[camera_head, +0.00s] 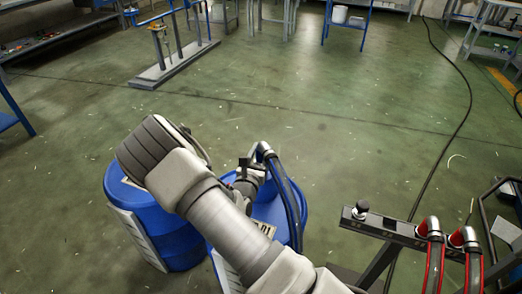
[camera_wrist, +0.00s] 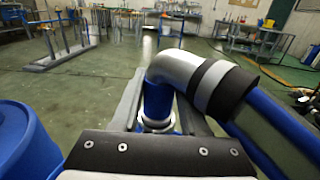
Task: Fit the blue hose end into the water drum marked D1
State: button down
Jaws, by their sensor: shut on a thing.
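The right blue drum (camera_head: 297,207) stands under my gripper. A label on it (camera_head: 268,231) seems to end in "1", but my arm covers part of it. The hose end is a metal elbow (camera_wrist: 178,70) with a blue lower part; it also shows in the head view (camera_head: 264,150). My gripper (camera_wrist: 158,110) is shut on the hose end, the elbow above the fingers. The blue hose (camera_head: 292,200) runs down from it on the right. The drum opening is hidden, so I cannot tell whether the tip is above it or in it.
Another blue drum (camera_head: 170,232) stands close on the left; it also shows in the wrist view (camera_wrist: 22,145). A metal frame with red hoses (camera_head: 432,255) stands at the right. A black cable (camera_head: 440,150) crosses the floor.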

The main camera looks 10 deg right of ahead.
jog(key=shift+c, duration=1.7)
grip_release()
jog(key=shift+s, duration=0.15)
jog(key=p+v, duration=0.2)
jog(key=v, duration=1.5)
jog(key=shift+a, duration=0.1)
